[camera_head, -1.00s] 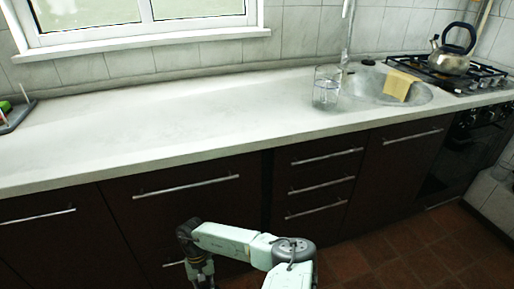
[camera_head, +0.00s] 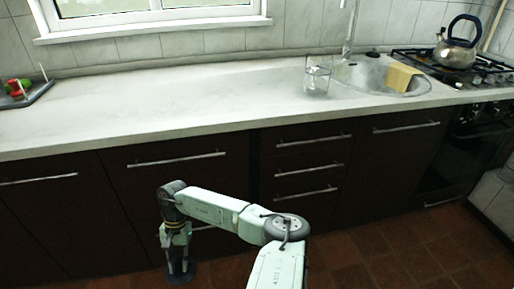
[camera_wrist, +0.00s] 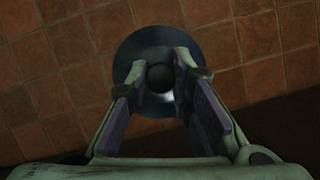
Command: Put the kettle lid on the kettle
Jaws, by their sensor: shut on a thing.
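The kettle (camera_head: 455,53), silvery with a dark arched handle, stands upright on the hob at the far right in the head view. My gripper (camera_head: 178,246) hangs low in front of the dark cabinets, pointing down, far left of the kettle and below the counter. It is shut on the kettle lid (camera_head: 181,274), a dark round disc seen near-level over the floor. In the wrist view the lid (camera_wrist: 150,104) shows its round rim, with its dark knob (camera_wrist: 160,77) between the fingers of my gripper (camera_wrist: 160,72). The kettle's top opening cannot be made out.
The counter (camera_head: 190,95) runs along the wall, mostly clear in its left half. A glass (camera_head: 318,77) stands left of the sink (camera_head: 365,73), and a yellow cloth (camera_head: 402,77) hangs on the sink's rim. A tray (camera_head: 28,93) with small red and green items is at far left.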

